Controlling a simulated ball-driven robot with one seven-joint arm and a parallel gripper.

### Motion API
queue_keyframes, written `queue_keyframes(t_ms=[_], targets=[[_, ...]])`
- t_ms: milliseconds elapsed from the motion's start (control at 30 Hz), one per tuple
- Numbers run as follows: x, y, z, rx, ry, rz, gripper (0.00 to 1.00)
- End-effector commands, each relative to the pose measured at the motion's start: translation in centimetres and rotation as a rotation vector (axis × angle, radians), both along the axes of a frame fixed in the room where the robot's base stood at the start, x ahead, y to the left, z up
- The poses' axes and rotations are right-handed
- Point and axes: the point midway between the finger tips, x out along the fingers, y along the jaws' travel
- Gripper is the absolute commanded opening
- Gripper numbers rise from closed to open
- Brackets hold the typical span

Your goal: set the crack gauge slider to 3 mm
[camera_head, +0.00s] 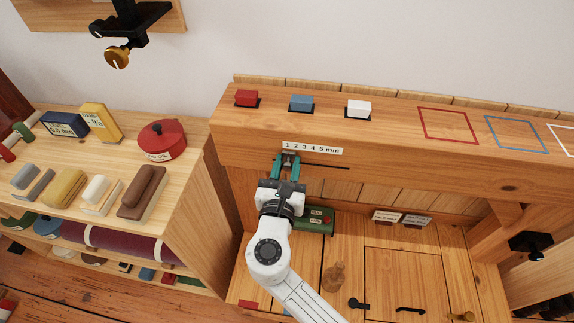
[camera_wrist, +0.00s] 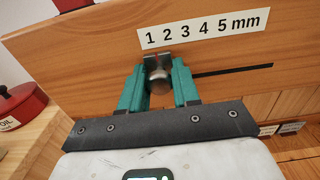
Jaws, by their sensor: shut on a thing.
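The crack gauge is a white scale strip (camera_head: 313,148) marked 1 2 3 4 5 mm, fixed to the front of the wooden beam. The strip is large in the wrist view (camera_wrist: 202,31). A dark slot (camera_wrist: 232,70) runs below it, visible to the right of the slider. The grey metal slider knob (camera_wrist: 158,72) stands at the slot's left part, about below the 1. My gripper (camera_head: 287,168) has its green fingers shut on the knob, one on each side, as the wrist view (camera_wrist: 159,88) shows. The fingers hide part of the knob and slot.
Red (camera_head: 247,98), blue (camera_head: 301,102) and white (camera_head: 358,108) blocks sit on the beam. A green box (camera_head: 316,220) lies below, beside my wrist. A bench with a red oil tin (camera_head: 162,140) stands left. The beam face right of the slot is clear.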

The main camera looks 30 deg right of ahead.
Motion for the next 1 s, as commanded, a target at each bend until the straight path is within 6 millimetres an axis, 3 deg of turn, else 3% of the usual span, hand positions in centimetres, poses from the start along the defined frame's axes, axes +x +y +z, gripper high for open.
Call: queue_keyframes(t_ms=[400,667,700,833,1000], targets=[[-2.4,-3.2,0.0,-0.001,0.003,-0.001,0.00],[-2.4,-3.2,-0.1,0.000,0.001,0.001,0.00],[-2.4,-3.2,-0.1,-0.001,0.001,0.001,0.35],[-2.4,-3.2,0.0,-0.001,0.001,0.001,0.47],[-2.4,-3.2,0.0,0.000,0.000,0.001,0.47]])
